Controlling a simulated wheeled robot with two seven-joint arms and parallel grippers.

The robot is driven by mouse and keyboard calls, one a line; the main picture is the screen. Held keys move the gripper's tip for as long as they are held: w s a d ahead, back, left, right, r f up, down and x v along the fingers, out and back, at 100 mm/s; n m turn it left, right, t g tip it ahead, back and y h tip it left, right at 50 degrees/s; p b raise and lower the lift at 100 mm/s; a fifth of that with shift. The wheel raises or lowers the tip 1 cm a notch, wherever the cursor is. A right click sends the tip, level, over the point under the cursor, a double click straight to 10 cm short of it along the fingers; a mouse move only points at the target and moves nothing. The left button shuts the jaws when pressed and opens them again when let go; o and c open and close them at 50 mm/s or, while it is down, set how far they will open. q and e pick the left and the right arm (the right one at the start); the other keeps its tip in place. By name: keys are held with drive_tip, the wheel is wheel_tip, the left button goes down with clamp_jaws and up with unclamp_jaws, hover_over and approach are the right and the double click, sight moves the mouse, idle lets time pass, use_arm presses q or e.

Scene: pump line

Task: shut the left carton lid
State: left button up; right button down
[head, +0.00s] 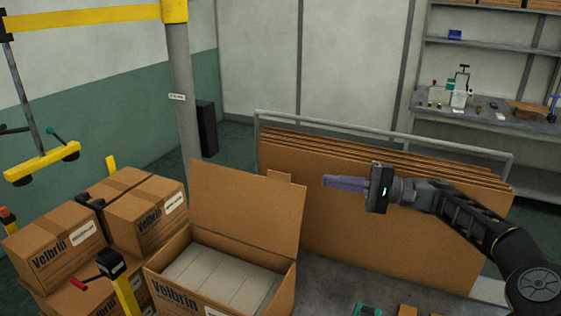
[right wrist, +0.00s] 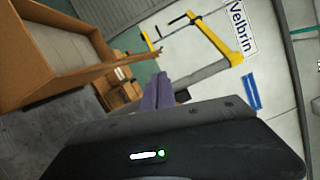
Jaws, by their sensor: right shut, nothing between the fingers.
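One open carton (head: 182,295) marked Velbrin stands at the lower middle of the head view, with pale flat-topped contents (head: 222,275) inside. Its lid (head: 245,205) stands up from the far side, tilted back slightly. My right gripper (head: 326,182) is shut and empty, to the right of the lid's upper right corner; whether it touches the lid I cannot tell. In the right wrist view my fingers (right wrist: 157,92) point away, and an open brown carton (right wrist: 25,78) shows at the upper left. My left gripper is not in view.
Closed Velbrin cartons (head: 147,215) are stacked at the left. A rack of brown cardboard sheets (head: 400,220) stands behind my right arm. A yellow lifting device (head: 42,162) hangs at the left, near a grey post (head: 182,110). A bench (head: 480,118) is at the back right.

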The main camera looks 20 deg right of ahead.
drive_tip(key=p+x, duration=0.3)
drive_tip(key=x, duration=0.6)
drive_tip(key=shift+a+r, duration=0.25)
drive_tip(key=shift+a, duration=0.15)
idle(0.4)
